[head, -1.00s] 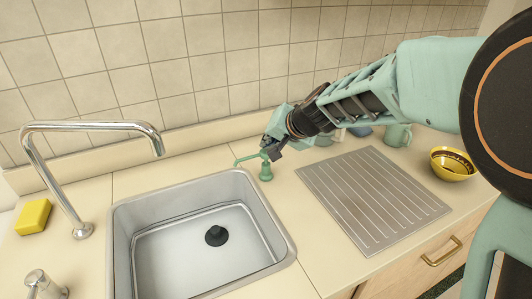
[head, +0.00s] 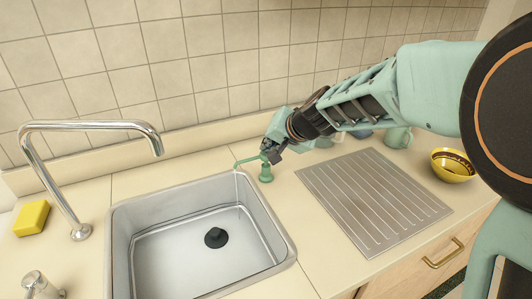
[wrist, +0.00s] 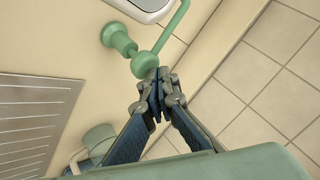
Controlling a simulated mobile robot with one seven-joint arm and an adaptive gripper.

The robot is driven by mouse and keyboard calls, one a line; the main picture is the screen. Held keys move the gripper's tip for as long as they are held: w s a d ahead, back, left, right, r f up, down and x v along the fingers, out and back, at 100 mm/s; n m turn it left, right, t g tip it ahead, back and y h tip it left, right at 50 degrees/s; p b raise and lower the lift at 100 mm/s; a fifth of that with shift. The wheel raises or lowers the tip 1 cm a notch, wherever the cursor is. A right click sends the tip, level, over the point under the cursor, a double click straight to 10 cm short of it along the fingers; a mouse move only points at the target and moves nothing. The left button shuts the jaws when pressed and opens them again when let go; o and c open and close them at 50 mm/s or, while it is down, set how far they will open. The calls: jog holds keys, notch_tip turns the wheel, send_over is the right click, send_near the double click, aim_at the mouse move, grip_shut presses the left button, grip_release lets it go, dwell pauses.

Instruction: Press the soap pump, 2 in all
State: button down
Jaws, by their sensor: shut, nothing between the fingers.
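The green soap pump (head: 265,174) stands on the counter behind the sink's right back corner, its thin spout reaching left over the sink rim. A thin pale thread hangs from the spout tip down into the sink (head: 203,189). My gripper (head: 269,154) is shut and empty, its fingertips at the top of the pump. In the wrist view the pump's round green head (wrist: 145,65) lies right at my shut fingertips (wrist: 156,82), seemingly touching. The head view partly hides the pump top behind my fingers.
A chrome faucet (head: 95,126) and yellow sponge (head: 32,218) are at the left. A ribbed metal drainboard (head: 372,200) lies right of the pump. A green mug (head: 398,137) and yellow bowl (head: 453,165) stand farther right. The tiled wall is close behind.

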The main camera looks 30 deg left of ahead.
jog(key=shift+f+b, duration=0.6)
jog(key=shift+f, duration=0.1)
dwell(0.4)
jog(key=shift+r, duration=0.1)
jog(key=shift+r+p, duration=1.2)
jog(key=shift+r, duration=0.15)
notch_tip(320, 180, up, 5)
jog(key=p, duration=0.4)
jog(key=shift+r, duration=0.1)
dwell(0.4)
